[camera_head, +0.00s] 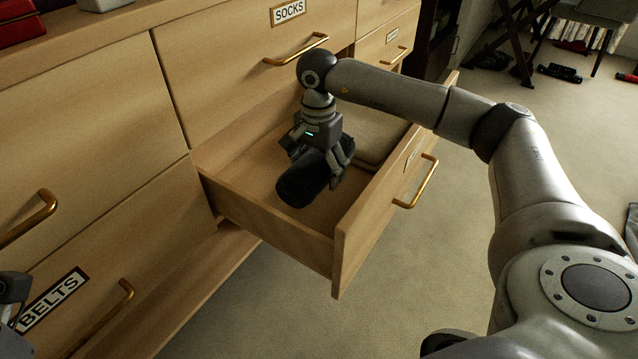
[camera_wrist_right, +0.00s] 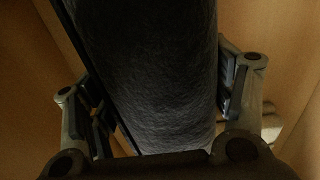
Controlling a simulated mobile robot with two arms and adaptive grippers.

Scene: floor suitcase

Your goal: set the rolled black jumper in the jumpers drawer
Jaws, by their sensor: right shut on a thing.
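The rolled black jumper (camera_head: 302,182) is a dark cylinder inside the open drawer (camera_head: 272,222), within its walls. My right gripper (camera_head: 322,160) reaches down into the drawer from above and is shut on the jumper. In the right wrist view the jumper (camera_wrist_right: 160,70) fills the middle, with a finger of my right gripper (camera_wrist_right: 165,105) on either side. I cannot tell whether the jumper touches the drawer's floor. The label on the drawer's front is too small to read.
The closed socks drawer (camera_head: 240,60) is above and the closed belts drawer (camera_head: 100,265) is to the left. Brass handles stick out. Carpet (camera_head: 420,265) lies clear before the open drawer.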

